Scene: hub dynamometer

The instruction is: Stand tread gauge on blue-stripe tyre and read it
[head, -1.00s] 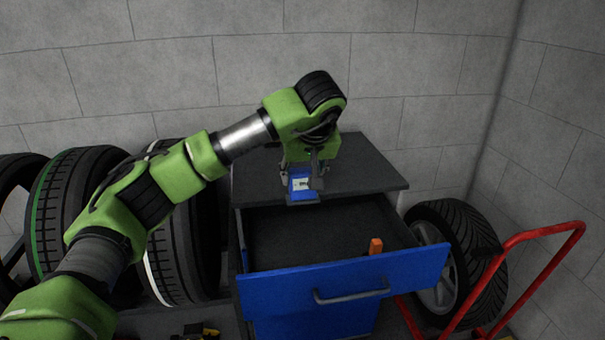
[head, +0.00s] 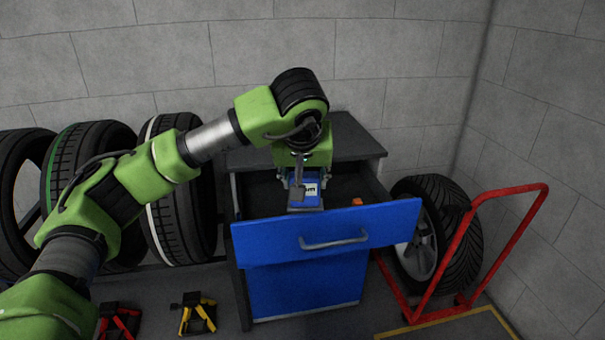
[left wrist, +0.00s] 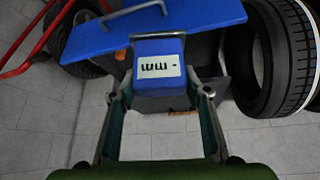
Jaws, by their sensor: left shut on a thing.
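My left gripper (head: 302,184) is shut on the tread gauge (head: 304,196), a blue body with a white display and a grey foot plate. I hold it over the open drawer, behind the drawer's front. In the left wrist view the gauge (left wrist: 160,75) hangs between the fingers, and its display shows "mm", upside down in the picture. Tyres stand on the left: one with a green stripe (head: 62,165), one with a white stripe (head: 180,215), and a dark one (head: 15,190) at the edge. No blue stripe shows on any tyre in view. My right gripper is out of view.
The cabinet's blue drawer (head: 325,233) is pulled open, with an orange thing (head: 357,202) in it. A red trolley (head: 462,250) stands at the right beside another tyre (head: 455,230). Red (head: 120,322) and yellow (head: 197,314) clamp-like tools lie on the floor.

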